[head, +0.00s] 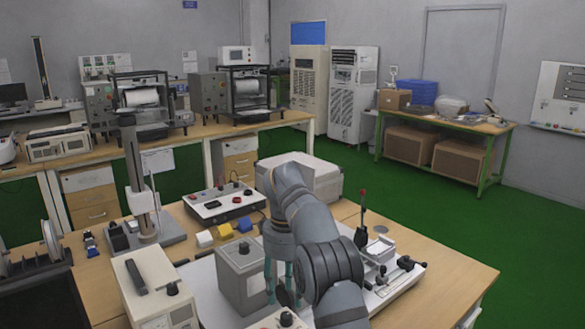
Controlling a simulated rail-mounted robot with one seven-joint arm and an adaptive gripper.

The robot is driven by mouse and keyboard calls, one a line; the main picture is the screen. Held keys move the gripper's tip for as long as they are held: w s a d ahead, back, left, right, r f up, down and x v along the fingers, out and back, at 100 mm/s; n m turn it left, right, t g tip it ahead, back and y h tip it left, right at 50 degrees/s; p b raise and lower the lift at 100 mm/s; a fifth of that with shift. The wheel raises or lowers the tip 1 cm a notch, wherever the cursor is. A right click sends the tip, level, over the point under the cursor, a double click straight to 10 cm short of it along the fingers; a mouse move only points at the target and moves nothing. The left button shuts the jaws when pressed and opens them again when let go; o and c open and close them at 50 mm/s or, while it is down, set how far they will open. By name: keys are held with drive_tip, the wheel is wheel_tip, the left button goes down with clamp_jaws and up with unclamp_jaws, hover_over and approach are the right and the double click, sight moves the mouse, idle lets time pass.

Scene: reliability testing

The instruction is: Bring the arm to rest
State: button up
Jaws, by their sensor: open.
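My arm rises from the bottom of the head view, bends at the top and points down over the front table (445,270). My gripper (281,290) hangs at its end with the fingers downward, and I see nothing held between them. It is open. It is just right of a grey box (242,275) with a knob on top; I cannot tell whether they touch. My forearm hides part of the white plate (205,290) beneath and the area behind the gripper.
A lever fixture (385,265) stands to the right of my arm. A cream box (155,285), a column stand (145,205), small yellow and blue blocks (226,231) and a control panel (223,201) are to the left. The table's right end is clear.

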sight(286, 315)
wheel_tip(286, 315, down, 7)
drive_tip(key=shift+f, duration=0.15)
drive_tip(key=shift+n+p, duration=0.5)
drive_tip(key=shift+n, duration=0.4)
drive_tip(key=n+p, duration=0.1)
drive_tip(key=n, duration=0.3)
drive_tip(key=shift+r, duration=0.2)
drive_tip(key=n+p, duration=0.1)
drive_tip(key=n, duration=0.2)
drive_tip(key=n+p, duration=0.2)
drive_tip(key=n, duration=0.2)
drive_tip(key=n+p, duration=0.2)
drive_tip(key=n, duration=0.5)
drive_tip(key=shift+p, duration=0.3)
drive_tip(key=n+p, duration=0.2)
drive_tip(key=n, duration=0.3)
drive_tip(key=shift+f+n+p, duration=0.15)
drive_tip(key=shift+n+p, duration=0.25)
drive_tip(key=shift+n, duration=0.9)
